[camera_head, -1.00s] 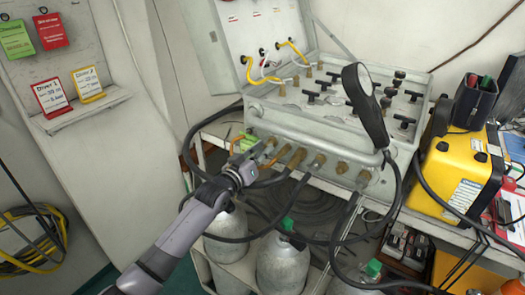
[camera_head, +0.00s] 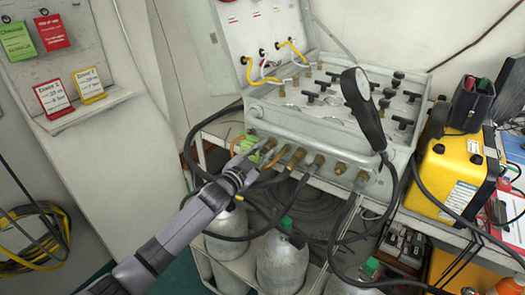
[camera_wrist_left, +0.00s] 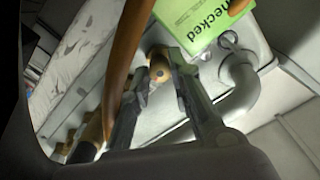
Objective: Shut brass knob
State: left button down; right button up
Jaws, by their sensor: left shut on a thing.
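The brass knob (camera_wrist_left: 158,70) is a small round brass piece on the pale front of the panel (camera_head: 320,130). It shows in the left wrist view between the fingers of my left gripper (camera_wrist_left: 152,90). That gripper is shut on it. In the head view my left gripper (camera_head: 248,165) is at the lower left corner of the panel front and hides the knob. A green "Checked" tag (camera_wrist_left: 190,18) hangs close above the fingers; it also shows in the head view (camera_head: 248,143). My right gripper is not in view.
An orange hose (camera_wrist_left: 122,60) crosses close to the left finger. A grey pipe (camera_wrist_left: 240,85) is right of the fingers. Several brass fittings (camera_head: 295,158) with black hoses line the panel front. Grey cylinders (camera_head: 283,265) stand below. A yellow case (camera_head: 450,170) is at the right.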

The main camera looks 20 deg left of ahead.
pick_arm(q)
jog(key=shift+m, duration=1.6)
jog(key=c, duration=1.4)
grip_release()
jog(key=shift+c, duration=0.2)
jog(key=v, duration=1.2)
jog(key=shift+a+f, duration=0.1)
